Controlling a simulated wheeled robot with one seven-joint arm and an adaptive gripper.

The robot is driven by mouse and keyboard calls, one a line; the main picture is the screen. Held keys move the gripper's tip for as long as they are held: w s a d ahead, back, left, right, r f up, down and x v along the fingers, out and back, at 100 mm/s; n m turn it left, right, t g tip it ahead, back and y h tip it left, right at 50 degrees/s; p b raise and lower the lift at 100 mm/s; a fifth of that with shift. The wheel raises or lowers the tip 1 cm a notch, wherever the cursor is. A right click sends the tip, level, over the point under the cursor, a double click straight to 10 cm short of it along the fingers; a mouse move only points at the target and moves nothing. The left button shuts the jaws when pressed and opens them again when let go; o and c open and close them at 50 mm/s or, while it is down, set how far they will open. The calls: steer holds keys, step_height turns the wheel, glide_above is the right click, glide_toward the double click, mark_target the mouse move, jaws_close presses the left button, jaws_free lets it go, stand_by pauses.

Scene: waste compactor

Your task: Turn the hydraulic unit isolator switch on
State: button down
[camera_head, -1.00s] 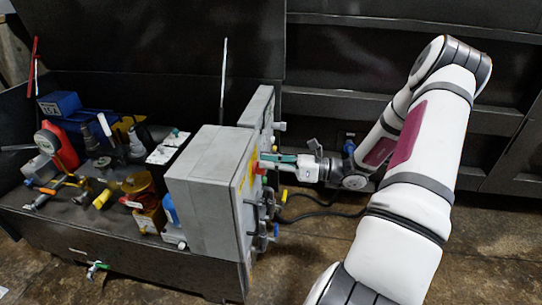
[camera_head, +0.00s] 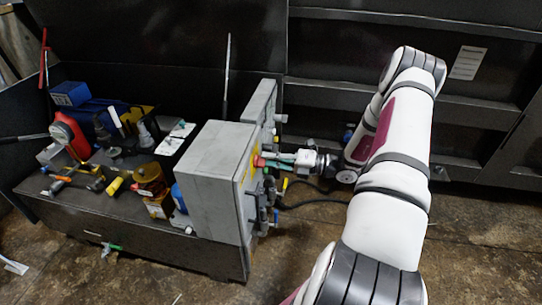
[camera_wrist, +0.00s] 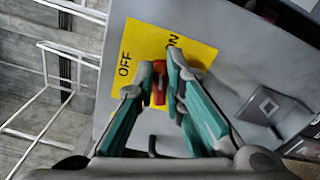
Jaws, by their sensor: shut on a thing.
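The isolator switch is a small red handle (camera_wrist: 158,82) on a yellow plate (camera_wrist: 146,45) marked OFF on the left and ON at the upper right. It also shows as a red spot (camera_head: 259,162) on the right face of the grey electrical box (camera_head: 213,165). My gripper (camera_wrist: 159,77) is shut on the red handle, with one grey-tipped green finger on each side. In the head view my gripper (camera_head: 268,160) reaches the box from the right.
A grey latch-like fitting (camera_wrist: 266,104) sits right of the plate in the wrist view. Valves and hoses (camera_head: 265,203) hang below the switch. Left of the box, the hydraulic bench (camera_head: 110,215) carries several parts. Open concrete floor (camera_head: 300,235) lies in front.

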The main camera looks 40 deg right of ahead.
steer(key=shift+f+m, duration=0.2)
steer(key=shift+m, duration=0.75)
steer(key=shift+f+m, duration=0.15)
steer(key=shift+m, duration=0.8)
steer(key=c, duration=1.7)
jaws_free()
steer(key=shift+o, duration=0.2)
steer(key=shift+d, duration=0.15)
steer(key=v, duration=1.1)
steer(key=shift+s+d, duration=0.25)
steer(key=shift+s, duration=0.1)
